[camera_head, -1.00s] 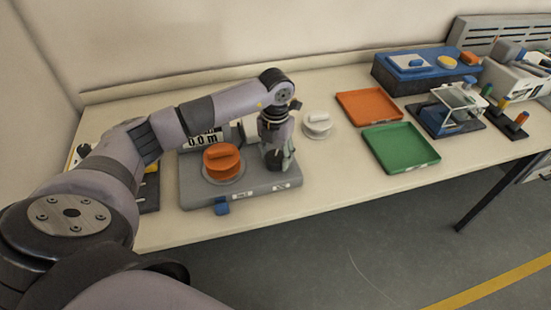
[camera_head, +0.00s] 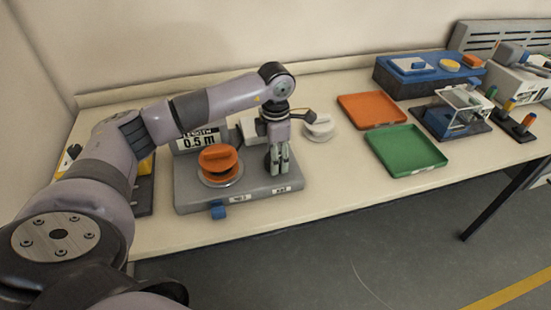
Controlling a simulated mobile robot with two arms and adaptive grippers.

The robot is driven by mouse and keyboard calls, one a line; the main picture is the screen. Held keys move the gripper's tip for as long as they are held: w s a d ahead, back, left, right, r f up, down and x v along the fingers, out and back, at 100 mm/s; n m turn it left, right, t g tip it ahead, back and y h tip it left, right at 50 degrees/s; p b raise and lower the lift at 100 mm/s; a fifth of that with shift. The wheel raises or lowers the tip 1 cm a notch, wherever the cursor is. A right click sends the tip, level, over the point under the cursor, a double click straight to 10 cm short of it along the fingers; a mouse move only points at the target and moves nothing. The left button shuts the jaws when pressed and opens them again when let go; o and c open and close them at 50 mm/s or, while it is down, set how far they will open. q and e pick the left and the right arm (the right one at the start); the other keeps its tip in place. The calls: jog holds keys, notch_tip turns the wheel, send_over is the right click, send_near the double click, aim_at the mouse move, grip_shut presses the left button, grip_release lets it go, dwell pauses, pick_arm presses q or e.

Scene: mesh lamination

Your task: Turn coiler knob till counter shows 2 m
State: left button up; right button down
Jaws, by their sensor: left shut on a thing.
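The coiler is a grey machine (camera_head: 205,196) at the left of the table. It carries an orange spool (camera_head: 215,158) on a round plate. Its counter (camera_head: 198,141) stands behind the spool and reads 0.5 m. My left gripper (camera_head: 279,170) points straight down over the right end of the coiler. Its fingers are shut on the coiler knob, which is mostly hidden between them. My right gripper is not in view.
A blue tab (camera_head: 218,211) sticks out at the coiler's front edge. A white round spool (camera_head: 319,127) lies behind and right of my gripper. An orange tray (camera_head: 372,111) and a green tray (camera_head: 405,149) lie to the right, with blue and white devices (camera_head: 425,68) beyond. The front table strip is clear.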

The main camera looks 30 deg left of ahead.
pick_arm(q)
jog(key=shift+r+m, duration=0.1)
jog(key=shift+m, duration=0.3)
jog(key=o, duration=1.2)
jog(key=shift+c, duration=0.2)
jog(key=shift+w+r, duration=0.15)
jog(key=shift+r, duration=0.4)
jog(key=r, duration=0.6)
jog(key=shift+s+d+r, duration=0.1)
jog(key=shift+s+r, duration=0.1)
jog(key=shift+r, duration=0.2)
jog(key=shift+s+f, duration=0.1)
